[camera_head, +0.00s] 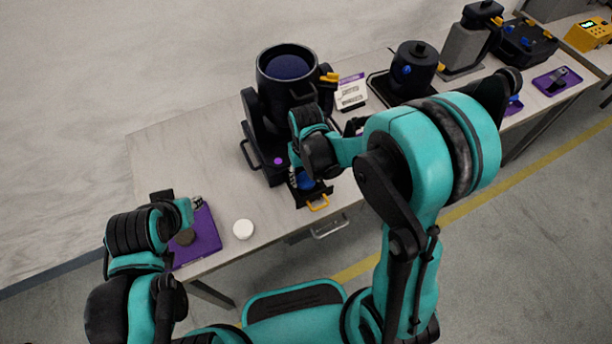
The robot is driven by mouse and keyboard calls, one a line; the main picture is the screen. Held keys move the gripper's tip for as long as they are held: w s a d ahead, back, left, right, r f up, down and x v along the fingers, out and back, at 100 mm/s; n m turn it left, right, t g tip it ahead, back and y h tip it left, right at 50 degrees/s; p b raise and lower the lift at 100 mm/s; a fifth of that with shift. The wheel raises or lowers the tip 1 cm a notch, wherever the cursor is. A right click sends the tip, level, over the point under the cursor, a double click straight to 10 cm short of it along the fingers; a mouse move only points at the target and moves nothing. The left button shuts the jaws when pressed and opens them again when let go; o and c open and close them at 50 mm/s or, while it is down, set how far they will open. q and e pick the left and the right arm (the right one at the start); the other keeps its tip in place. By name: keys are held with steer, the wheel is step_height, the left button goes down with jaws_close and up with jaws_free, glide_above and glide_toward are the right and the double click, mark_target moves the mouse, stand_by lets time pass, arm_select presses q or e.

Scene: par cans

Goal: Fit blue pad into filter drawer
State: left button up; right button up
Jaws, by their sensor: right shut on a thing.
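The filter drawer (318,194) is a small black tray with a yellow handle, pulled out at the foot of the black par can (287,80) on the bench. My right gripper (298,180) points down over the drawer. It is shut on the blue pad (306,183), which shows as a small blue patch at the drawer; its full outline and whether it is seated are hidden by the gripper. My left gripper (195,203) is over a purple mat (205,235) at the bench's left end; its jaws are too small to read.
A dark round piece (185,237) lies on the purple mat. A white round piece (243,229) lies on bare bench between mat and drawer. A label card (351,92) stands behind my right arm. Another black can (414,68) and a yellow device (589,33) are farther right.

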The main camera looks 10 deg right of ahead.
steer(key=shift+f+b, duration=0.3)
steer(key=shift+f, duration=0.1)
steer(key=o, duration=0.8)
steer(key=shift+o, duration=0.2)
steer(key=shift+r, duration=0.1)
step_height(320, 180, up, 12)
steer(key=s+d+r+t, duration=0.3)
steer(key=s+d+t, duration=0.3)
steer(key=s, duration=0.3)
steer(key=shift+s+d+r+t, duration=0.15)
steer(key=shift+s+r+t, duration=0.05)
steer(key=shift+t, duration=0.4)
